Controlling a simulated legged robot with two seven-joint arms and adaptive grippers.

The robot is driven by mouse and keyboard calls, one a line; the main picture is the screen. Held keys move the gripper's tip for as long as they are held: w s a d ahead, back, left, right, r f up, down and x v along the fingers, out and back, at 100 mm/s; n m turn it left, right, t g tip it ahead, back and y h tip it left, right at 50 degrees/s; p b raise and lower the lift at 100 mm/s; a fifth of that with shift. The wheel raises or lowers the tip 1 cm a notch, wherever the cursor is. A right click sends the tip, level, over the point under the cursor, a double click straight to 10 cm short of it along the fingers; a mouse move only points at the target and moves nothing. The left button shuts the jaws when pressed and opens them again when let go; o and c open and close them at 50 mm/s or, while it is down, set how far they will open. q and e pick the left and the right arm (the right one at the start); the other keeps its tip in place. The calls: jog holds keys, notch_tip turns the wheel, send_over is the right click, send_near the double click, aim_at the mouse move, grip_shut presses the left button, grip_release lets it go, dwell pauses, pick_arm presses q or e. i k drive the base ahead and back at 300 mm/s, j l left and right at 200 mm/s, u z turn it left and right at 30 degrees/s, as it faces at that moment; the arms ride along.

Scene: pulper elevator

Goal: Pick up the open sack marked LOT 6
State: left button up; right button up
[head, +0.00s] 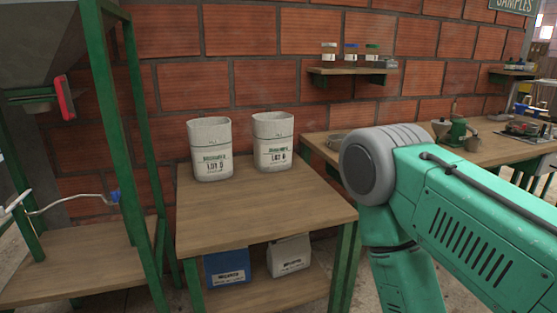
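Two open white sacks stand upright side by side on the wooden top of a green-legged table (265,215). The right sack (273,143) has a mark that appears to read LOT 6, though the print is small. The left sack (210,150) has a similar LOT mark whose number is hard to read. Both sacks have open tops; their contents are not visible. My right arm comes in from the right, its links in front of the table's right side, and its gripper is out of view. My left gripper is not in view.
A green-framed stand with a hopper (50,40) is left of the table. Blue (227,267) and white (289,256) packages sit on the lower shelf. A brick wall is close behind. A small wall shelf (352,71) holds jars. The tabletop's front is clear.

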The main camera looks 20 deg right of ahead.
aim_at(273, 131)
jog(key=i+l+z, duration=0.45)
jog(key=i+l, duration=0.25)
jog(key=i, duration=0.05)
